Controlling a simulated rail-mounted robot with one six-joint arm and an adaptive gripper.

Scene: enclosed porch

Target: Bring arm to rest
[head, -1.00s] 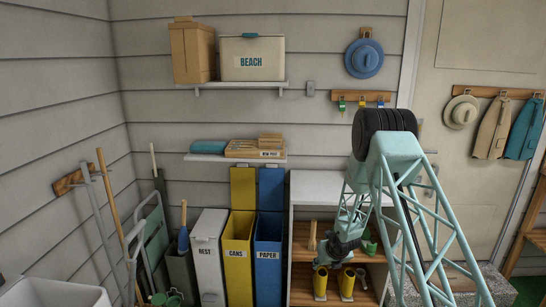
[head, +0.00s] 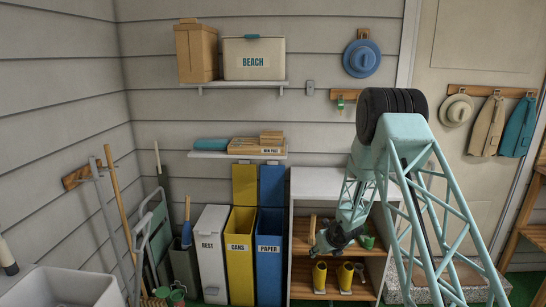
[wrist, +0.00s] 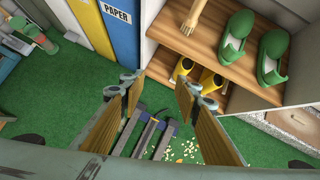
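My teal lattice arm stands folded in the right half of the head view, its black-banded elbow (head: 392,104) raised. Its forearm hangs down to my gripper (head: 334,236) in front of the shelf unit. In the wrist view my gripper (wrist: 160,84) points down, its two wood-coloured fingers well apart with nothing held between them. Beyond the fingers, lower down, a dark purple and grey barred object (wrist: 155,135) sits over the green floor, partly hidden by the fingers.
The shelf unit (head: 317,182) holds green clogs (wrist: 236,38) and yellow boots (head: 319,275). Left of it stand the blue paper bin (head: 268,270), yellow cans bin (head: 239,270) and a white bin (head: 211,260). Pale bits (wrist: 185,150) litter the floor. A grey basin (head: 75,290) is at lower left.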

